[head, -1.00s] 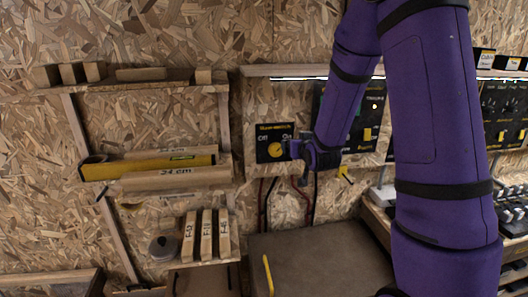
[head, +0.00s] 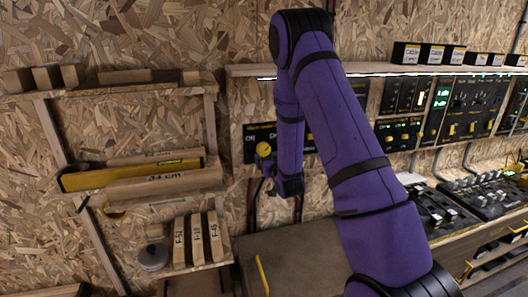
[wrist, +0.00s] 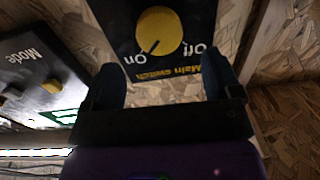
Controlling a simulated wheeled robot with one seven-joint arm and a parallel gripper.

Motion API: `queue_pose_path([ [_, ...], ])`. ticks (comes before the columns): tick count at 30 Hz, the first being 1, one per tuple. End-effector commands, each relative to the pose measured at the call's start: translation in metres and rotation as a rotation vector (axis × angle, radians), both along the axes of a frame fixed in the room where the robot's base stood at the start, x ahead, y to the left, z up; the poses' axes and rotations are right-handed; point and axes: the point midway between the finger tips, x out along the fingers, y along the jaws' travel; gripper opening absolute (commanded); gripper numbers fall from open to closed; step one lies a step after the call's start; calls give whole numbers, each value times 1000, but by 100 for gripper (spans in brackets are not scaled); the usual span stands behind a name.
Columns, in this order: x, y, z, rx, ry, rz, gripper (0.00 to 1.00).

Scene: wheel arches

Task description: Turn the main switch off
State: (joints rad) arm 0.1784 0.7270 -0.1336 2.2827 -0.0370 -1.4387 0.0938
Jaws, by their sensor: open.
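The main switch is a round yellow knob (head: 263,149) on a black panel (head: 251,151) marked Off and On, fixed to the chipboard wall. In the wrist view the panel appears upside down, with the knob (wrist: 158,30) beyond my fingertips. Its dark pointer line slants toward the "On" marking. My gripper (wrist: 162,80) is open and empty, its two dark fingers apart on either side of the "Main switch" label and clear of the knob. In the head view my gripper (head: 270,172) is just below and right of the knob, and my arm covers the panel's right part.
A wooden shelf (head: 135,180) with a yellow level (head: 130,174) stands left of the panel. Other black control panels (head: 470,108) line the wall at right, and a Mode panel (wrist: 35,75) shows in the wrist view. A brown surface (head: 310,255) lies below.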

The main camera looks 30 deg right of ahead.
Motion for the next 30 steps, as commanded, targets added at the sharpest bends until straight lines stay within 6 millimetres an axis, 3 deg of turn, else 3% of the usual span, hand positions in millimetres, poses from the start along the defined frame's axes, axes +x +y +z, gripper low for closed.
queue_pose_path([
  [3,22,-5,0,0,-2,0,84],
  [9,47,-11,0,0,0,0,84],
  [23,58,-14,0,0,1,0,84],
  [30,58,-14,0,0,1,0,35],
])
